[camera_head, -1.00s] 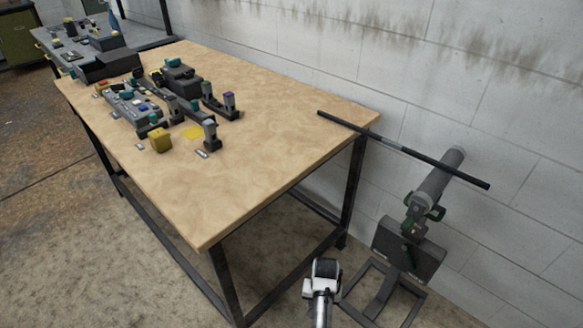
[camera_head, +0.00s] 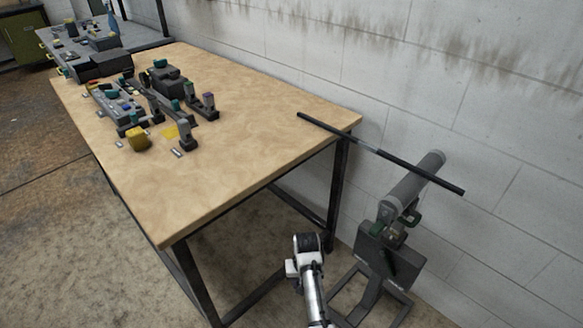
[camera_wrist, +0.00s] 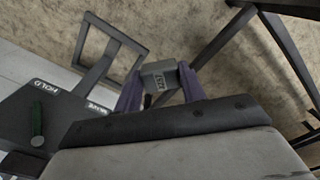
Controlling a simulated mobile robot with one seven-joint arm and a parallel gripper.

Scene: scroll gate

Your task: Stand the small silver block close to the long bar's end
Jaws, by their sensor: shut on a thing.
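The small silver block (camera_wrist: 159,76), a grey block with dark markings on one face, is held between the purple fingers of my gripper (camera_wrist: 160,92) in the wrist view. My gripper is shut on it, above the floor. In the head view, my arm shows low between the table and the stand; the block cannot be made out there. The long bar (camera_head: 400,162) is thin and black with a pale band. Its left end is over the table's right corner, and its right end sticks out past a grey cylinder near the wall.
The wooden table (camera_head: 240,150) has a clear right half. The stand (camera_head: 390,255) carrying the grey cylinder (camera_head: 412,183) is beside the table's right end. Dark table legs are close to my arm.

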